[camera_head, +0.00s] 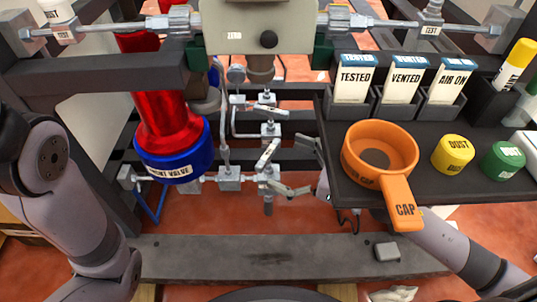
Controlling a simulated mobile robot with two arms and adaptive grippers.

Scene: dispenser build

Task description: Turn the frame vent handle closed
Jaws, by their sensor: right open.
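Two small valve handles with pale labels sit on the pipework in the middle. The upper handle (268,110) lies nearly level across its pipe. The lower handle (267,153) stands tilted, its top leaning right. Their labels are too small to read, so I cannot tell which is the vent handle. My right gripper (287,168) reaches in from the right, below the tray's edge. Its fingers are spread apart just right of the lower handle, with nothing seen between them. Contact with the handle cannot be told. My left arm shows at the left; its gripper is out of view.
A red valve with a blue collar (175,162) hangs left of the pipes. The dark tray (345,192) at right holds an orange cap (381,150), yellow and green dust caps and tag holders. A grey beam (270,262) crosses the front.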

